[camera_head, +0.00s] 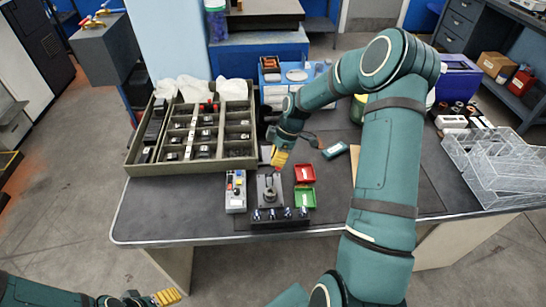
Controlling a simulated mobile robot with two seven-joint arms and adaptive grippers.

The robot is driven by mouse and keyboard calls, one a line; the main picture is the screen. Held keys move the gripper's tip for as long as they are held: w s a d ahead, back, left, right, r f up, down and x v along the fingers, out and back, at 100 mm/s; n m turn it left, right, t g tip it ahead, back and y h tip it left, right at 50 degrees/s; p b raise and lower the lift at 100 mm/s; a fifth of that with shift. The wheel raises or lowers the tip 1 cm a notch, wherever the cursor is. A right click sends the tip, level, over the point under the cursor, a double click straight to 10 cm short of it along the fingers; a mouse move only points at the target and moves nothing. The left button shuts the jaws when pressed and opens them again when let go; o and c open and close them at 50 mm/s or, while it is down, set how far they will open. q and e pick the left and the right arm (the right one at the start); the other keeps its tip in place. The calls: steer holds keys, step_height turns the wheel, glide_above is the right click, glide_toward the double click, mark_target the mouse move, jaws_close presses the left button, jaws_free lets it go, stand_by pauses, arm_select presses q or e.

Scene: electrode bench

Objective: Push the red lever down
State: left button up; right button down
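A dark clamp-like fixture (269,189) stands near the front edge of the bench. A small patch of red (276,169) shows at its back, right under my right gripper; it may be the lever's end, but the lever's shape and angle are too small and covered to make out. My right gripper (279,158), with yellow fingertips, points down just behind and above the fixture. I cannot tell whether it touches the red part or how far its fingers are apart. My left gripper (166,297) is low at the bottom left, off the bench, away from the fixture.
A control box (235,192) with coloured buttons stands left of the fixture. A red bin (304,174) and a green bin (304,197) stand right of it. A large divided tray (244,163) fills the bench's left.

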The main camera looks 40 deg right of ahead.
steer(key=shift+s+d+f+t+y+b, duration=0.3)
steer(key=shift+d+t+y, duration=0.2)
steer(key=shift+y, duration=0.3)
steer(key=shift+s+d+f+t+y+b, duration=0.15)
steer(key=shift+s+d+f+t+y, duration=0.25)
steer(key=shift+y, duration=0.4)
arm_select(q)
steer(key=shift+w+f, duration=0.15)
steer(key=shift+f, duration=0.45)
arm_select(e)
steer(key=shift+d+f, duration=0.1)
steer(key=shift+d, duration=0.1)
arm_select(q)
steer(key=shift+f+b, duration=0.15)
steer(key=shift+b, duration=0.15)
arm_select(e)
steer(key=shift+s+d+f, duration=0.1)
steer(key=shift+d+f, duration=0.1)
steer(key=shift+f, duration=0.05)
steer(key=shift+r, duration=0.1)
